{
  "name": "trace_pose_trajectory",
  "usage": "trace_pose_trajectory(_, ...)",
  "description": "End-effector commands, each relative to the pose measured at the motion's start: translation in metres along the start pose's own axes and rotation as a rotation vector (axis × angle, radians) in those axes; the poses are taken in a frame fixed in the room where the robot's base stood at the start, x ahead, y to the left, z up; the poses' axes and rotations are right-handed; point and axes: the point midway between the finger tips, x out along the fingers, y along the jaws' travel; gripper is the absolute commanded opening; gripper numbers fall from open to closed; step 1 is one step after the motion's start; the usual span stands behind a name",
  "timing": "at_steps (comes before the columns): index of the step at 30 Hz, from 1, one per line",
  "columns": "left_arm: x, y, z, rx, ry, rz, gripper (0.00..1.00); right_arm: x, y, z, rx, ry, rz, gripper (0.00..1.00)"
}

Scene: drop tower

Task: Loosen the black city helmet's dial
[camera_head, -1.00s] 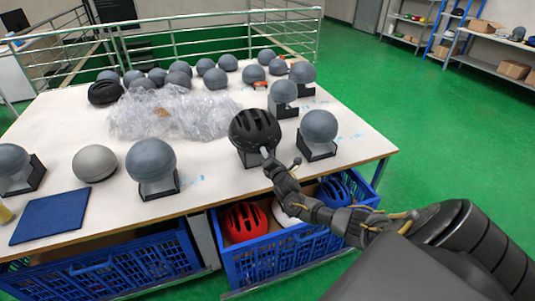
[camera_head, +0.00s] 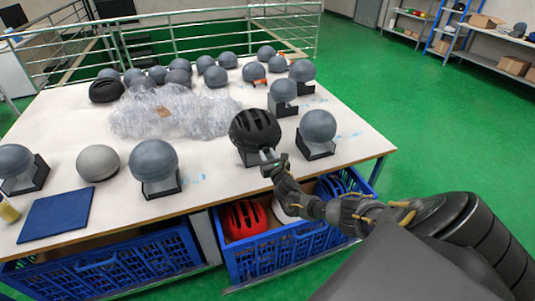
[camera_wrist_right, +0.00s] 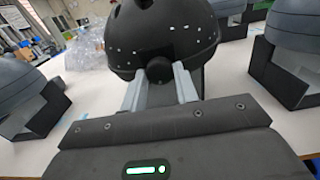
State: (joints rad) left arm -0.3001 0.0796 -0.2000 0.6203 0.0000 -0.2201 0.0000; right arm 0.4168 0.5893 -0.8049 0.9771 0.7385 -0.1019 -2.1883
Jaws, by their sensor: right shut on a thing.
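The black city helmet (camera_head: 254,129) sits on a stand near the front right edge of the table (camera_head: 120,222). In the right wrist view the helmet (camera_wrist_right: 165,35) fills the top middle, with small pale spots along its shell. Its round black dial (camera_wrist_right: 159,70) is at the helmet's lower edge, facing my wrist. My right gripper (camera_head: 268,158) is at the helmet's near side. Its two grey fingers (camera_wrist_right: 160,84) are shut on the dial, one on each side. My left gripper is not in view.
Grey headforms on black stands flank the helmet, one close on the right (camera_head: 318,127) and one on the left (camera_head: 153,161). Clear plastic wrap (camera_head: 172,112) lies mid-table. A blue crate (camera_head: 286,256) with helmets, including a red one (camera_head: 243,218), stands below the table edge.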

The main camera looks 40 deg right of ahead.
Motion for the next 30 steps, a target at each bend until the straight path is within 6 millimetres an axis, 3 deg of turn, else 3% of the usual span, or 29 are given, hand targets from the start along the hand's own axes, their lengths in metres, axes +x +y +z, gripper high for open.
trace_pose_trajectory(9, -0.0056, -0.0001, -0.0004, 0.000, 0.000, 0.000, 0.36, 0.0000, -0.0004, 0.0004, -0.114, 0.000, 0.000, 0.07)
trace_pose_trajectory(25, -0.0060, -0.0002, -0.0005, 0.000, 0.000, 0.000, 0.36, 0.0001, -0.0005, 0.0003, -0.135, -0.001, 0.000, 0.07)
trace_pose_trajectory(26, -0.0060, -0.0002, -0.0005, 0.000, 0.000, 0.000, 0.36, 0.0001, -0.0005, 0.0003, -0.135, -0.001, 0.000, 0.31)
trace_pose_trajectory(30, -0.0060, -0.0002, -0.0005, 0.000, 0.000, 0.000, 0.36, 0.0001, -0.0002, 0.0002, -0.135, 0.000, 0.000, 0.49)
